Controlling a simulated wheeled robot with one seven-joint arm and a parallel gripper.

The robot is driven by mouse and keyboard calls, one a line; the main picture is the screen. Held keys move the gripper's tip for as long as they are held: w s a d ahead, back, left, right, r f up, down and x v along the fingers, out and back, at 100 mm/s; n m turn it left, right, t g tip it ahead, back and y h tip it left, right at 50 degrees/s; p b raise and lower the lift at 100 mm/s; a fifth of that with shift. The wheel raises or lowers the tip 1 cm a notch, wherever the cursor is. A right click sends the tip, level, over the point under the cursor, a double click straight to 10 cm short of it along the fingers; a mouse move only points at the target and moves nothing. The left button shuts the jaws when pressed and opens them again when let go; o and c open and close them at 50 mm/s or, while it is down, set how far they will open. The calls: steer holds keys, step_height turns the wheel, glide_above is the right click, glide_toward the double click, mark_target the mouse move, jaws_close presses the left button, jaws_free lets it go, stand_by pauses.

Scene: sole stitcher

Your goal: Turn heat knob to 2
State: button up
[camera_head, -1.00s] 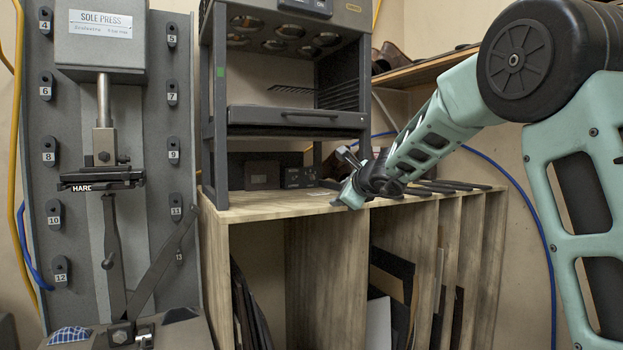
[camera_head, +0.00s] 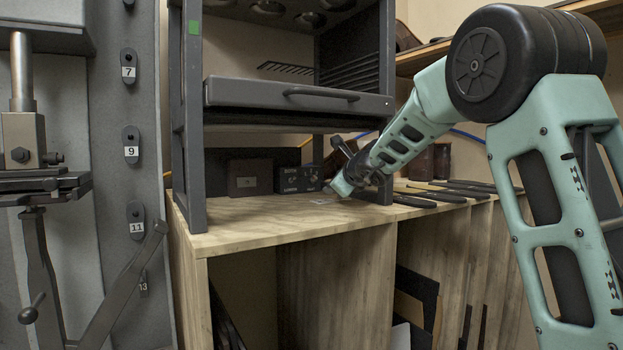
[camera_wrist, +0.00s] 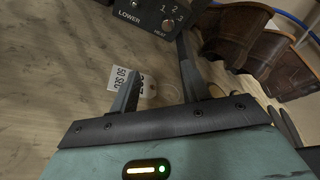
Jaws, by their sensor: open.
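A small black control box (camera_head: 298,180) sits under the oven rack, at the back of the wooden bench top. In the wrist view its face carries the words LOWER and HEAT and the numbers 1, 2 and 3. In the head view my gripper (camera_head: 338,182) is just right of the box, close to the bench top.
The rack's dark front post (camera_head: 388,100) stands close to my wrist, with a handled drawer (camera_head: 290,97) above. A brown box (camera_head: 250,178) is left of the control box. Flat dark tools (camera_head: 450,192) lie to the right. A paper label (camera_wrist: 122,78) lies by one finger.

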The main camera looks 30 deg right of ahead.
mark_target(314, 179)
steer(key=w+p, duration=0.2)
steer(key=w, duration=0.2)
steer(key=w+d+p, duration=0.1)
steer(key=w+p, duration=0.2)
steer(key=w, duration=0.1)
steer(key=w+d+p, duration=0.1)
steer(key=w+p, duration=0.1)
steer(key=w, duration=0.3)
steer(key=shift+p, duration=0.3)
steer(key=shift+x, duration=0.9)
steer(key=shift+f, duration=0.2)
